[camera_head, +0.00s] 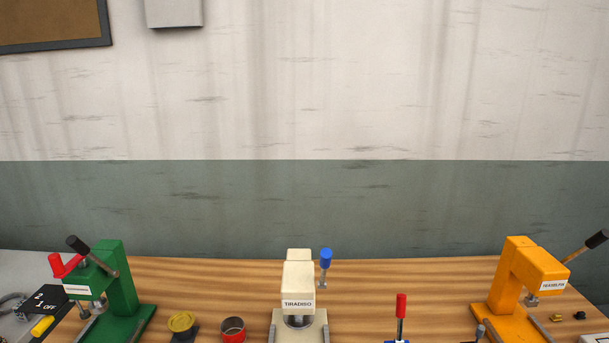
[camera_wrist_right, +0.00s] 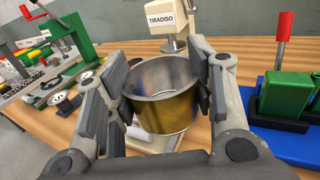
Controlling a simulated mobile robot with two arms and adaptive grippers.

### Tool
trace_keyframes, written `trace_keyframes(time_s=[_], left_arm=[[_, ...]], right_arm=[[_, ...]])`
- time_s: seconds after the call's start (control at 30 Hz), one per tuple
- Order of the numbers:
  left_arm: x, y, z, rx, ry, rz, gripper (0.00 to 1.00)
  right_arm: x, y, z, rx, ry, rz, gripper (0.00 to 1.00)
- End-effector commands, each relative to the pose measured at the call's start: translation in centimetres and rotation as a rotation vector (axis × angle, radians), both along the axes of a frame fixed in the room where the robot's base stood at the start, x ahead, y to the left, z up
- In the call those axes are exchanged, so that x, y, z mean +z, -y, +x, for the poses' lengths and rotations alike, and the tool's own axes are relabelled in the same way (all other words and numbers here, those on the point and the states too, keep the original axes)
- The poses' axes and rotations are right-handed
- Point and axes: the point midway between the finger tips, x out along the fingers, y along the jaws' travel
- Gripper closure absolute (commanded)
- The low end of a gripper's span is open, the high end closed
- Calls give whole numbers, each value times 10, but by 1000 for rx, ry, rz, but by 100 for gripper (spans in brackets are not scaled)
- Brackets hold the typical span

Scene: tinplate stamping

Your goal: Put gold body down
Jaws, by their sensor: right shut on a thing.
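The gold body (camera_wrist_right: 165,108) is an open-topped metal cylinder with a shiny grey inside and a gold outer wall. My right gripper (camera_wrist_right: 168,85) is shut on it, with one finger pad at each side of the wall. The body is roughly upright, in front of the cream press (camera_wrist_right: 166,18) in the right wrist view. A pale surface shows under it; I cannot tell whether they touch. The cream press also shows in the head view (camera_head: 298,285). Neither gripper nor the held body shows in the head view.
A green press (camera_head: 120,280) stands left and an orange press (camera_head: 520,275) right on the wooden bench (camera_head: 430,275). A yellow-topped piece (camera_head: 181,322) and a red tin (camera_head: 233,330) stand left of the cream press. A blue fixture with green blocks (camera_wrist_right: 285,95) is close right of my right gripper.

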Motion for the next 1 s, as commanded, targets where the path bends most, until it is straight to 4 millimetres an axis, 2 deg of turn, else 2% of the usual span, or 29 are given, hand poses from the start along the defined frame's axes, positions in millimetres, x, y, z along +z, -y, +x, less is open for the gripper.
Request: trace_keyframes(time_s=[0.3,0.53,0.8,0.93,1.0], left_arm=[[0,0,0,0,0,0,59],[0,0,0,0,0,0,59],[0,0,0,0,0,0,59],[0,0,0,0,0,0,59],[0,0,0,0,0,0,59]], right_arm=[[-20,61,-15,-270,-7,1,66],[-29,96,-28,-407,-1,-1,66],[-31,106,-32,-445,1,1,66],[-29,101,-29,-426,4,1,66],[-26,92,-25,-392,6,1,66]])
